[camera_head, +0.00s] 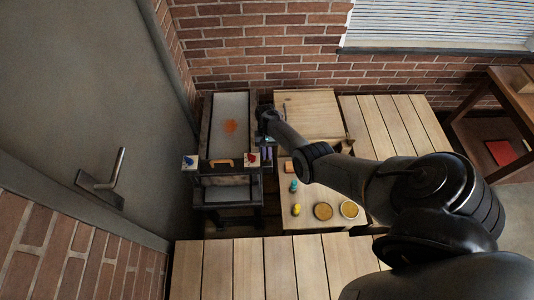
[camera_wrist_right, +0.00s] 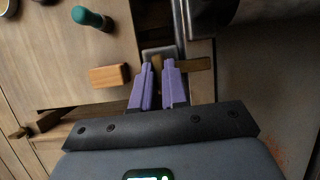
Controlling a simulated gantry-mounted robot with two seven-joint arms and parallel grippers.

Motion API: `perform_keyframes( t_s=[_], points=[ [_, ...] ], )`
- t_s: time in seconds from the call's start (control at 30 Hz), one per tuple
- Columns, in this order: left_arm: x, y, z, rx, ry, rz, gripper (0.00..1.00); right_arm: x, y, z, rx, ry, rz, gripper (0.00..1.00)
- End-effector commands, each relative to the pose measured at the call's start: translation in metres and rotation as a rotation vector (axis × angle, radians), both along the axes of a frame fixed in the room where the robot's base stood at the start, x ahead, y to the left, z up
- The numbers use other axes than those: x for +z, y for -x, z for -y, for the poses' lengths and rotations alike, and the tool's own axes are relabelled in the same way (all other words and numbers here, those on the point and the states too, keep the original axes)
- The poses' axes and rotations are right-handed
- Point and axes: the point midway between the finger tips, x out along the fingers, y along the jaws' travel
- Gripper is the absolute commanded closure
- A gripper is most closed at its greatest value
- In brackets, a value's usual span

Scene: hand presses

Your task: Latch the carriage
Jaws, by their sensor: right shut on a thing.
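The press (camera_head: 225,165) stands left of centre in the head view, next to the grey door. Its carriage shows a pale flat bed (camera_head: 230,112) with an orange patch, and an orange handle (camera_head: 221,162) lies across its front. My right gripper (camera_head: 266,146) is at the press's right side, mostly hidden by my own arm. In the right wrist view, the purple fingers (camera_wrist_right: 157,80) are closed on a small tan bar (camera_wrist_right: 196,64) beside a grey metal plate. I cannot tell whether this bar is the latch. My left gripper is not in view.
A side board holds a teal-handled tool (camera_wrist_right: 92,18), a wooden block (camera_wrist_right: 108,76), a yellow item (camera_head: 296,209) and round dishes (camera_head: 323,211). A plank table (camera_head: 250,268) lies in front. A brick wall is behind, and a door lever (camera_head: 117,170) juts out at left.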

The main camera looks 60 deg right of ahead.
Motion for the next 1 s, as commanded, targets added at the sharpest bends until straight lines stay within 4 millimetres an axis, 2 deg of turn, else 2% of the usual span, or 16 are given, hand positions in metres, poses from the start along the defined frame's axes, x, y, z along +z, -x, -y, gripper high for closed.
perform_keyframes(
  t_s=[0.3, 0.33, 0.5, 0.83, 1.0],
  points=[
    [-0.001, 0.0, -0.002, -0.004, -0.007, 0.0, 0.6, -0.003, 0.001, 0.0, 0.004, 0.004, 0.002, 1.0],
    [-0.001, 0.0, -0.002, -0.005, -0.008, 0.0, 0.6, -0.003, 0.001, 0.0, 0.004, 0.004, 0.002, 0.84],
    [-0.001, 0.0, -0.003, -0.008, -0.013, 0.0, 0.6, -0.003, 0.001, 0.0, 0.004, 0.002, 0.002, 0.62],
    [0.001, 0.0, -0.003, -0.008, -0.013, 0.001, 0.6, 0.002, -0.001, 0.001, 0.003, 0.001, 0.002, 0.62],
    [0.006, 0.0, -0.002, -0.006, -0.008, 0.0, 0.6, 0.018, -0.004, 0.007, 0.002, 0.003, 0.003, 0.62]
  ],
)
